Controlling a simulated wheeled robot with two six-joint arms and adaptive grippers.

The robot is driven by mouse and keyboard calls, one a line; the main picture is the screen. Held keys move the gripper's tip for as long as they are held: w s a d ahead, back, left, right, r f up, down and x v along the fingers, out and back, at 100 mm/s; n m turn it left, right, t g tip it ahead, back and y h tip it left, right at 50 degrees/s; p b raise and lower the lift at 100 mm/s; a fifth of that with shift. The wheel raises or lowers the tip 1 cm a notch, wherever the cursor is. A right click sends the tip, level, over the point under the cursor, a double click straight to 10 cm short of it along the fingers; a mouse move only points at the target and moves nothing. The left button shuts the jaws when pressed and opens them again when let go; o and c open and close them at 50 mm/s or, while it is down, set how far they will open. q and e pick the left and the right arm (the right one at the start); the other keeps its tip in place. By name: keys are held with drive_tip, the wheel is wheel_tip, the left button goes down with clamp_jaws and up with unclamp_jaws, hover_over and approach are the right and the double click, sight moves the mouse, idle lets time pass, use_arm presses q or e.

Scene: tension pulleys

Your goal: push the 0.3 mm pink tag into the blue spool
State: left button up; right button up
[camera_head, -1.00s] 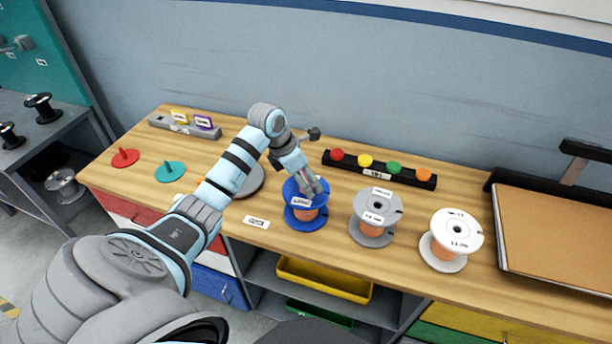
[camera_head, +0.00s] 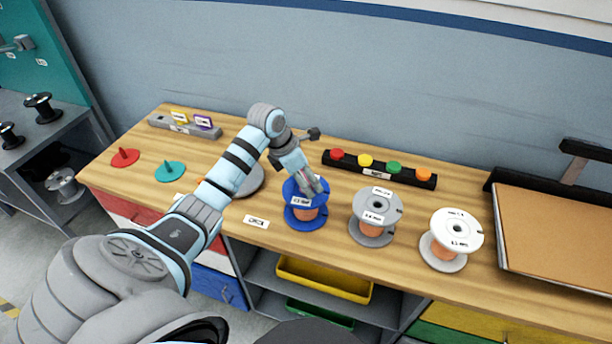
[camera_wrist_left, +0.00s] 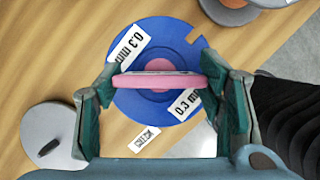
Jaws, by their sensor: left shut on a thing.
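The blue spool (camera_head: 306,218), wound with copper wire, stands upright on the wooden bench in the head view. It also shows from above in the left wrist view (camera_wrist_left: 155,41), with 0.3 mm labels on its top flange. My left gripper (camera_wrist_left: 160,84) is shut on the pink tag (camera_wrist_left: 158,80), which lies crosswise between the fingers over the middle of the spool. In the head view the left gripper (camera_head: 318,187) is right at the spool's top. The tag's lower end is hidden, so I cannot tell how deep it sits. My right gripper is not in view.
A grey spool (camera_head: 376,217) and a white spool (camera_head: 452,240) stand to the right. A black rack (camera_head: 379,171) with coloured knobs lies behind. A grey disc (camera_head: 252,182) is partly behind my arm.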

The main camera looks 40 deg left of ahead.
use_arm(q)
drive_tip(key=shift+s+f, duration=0.1)
drive_tip(key=shift+f, duration=0.05)
drive_tip(key=o, duration=1.1)
drive_tip(key=shift+c, duration=0.2)
drive_tip(key=v, duration=1.2)
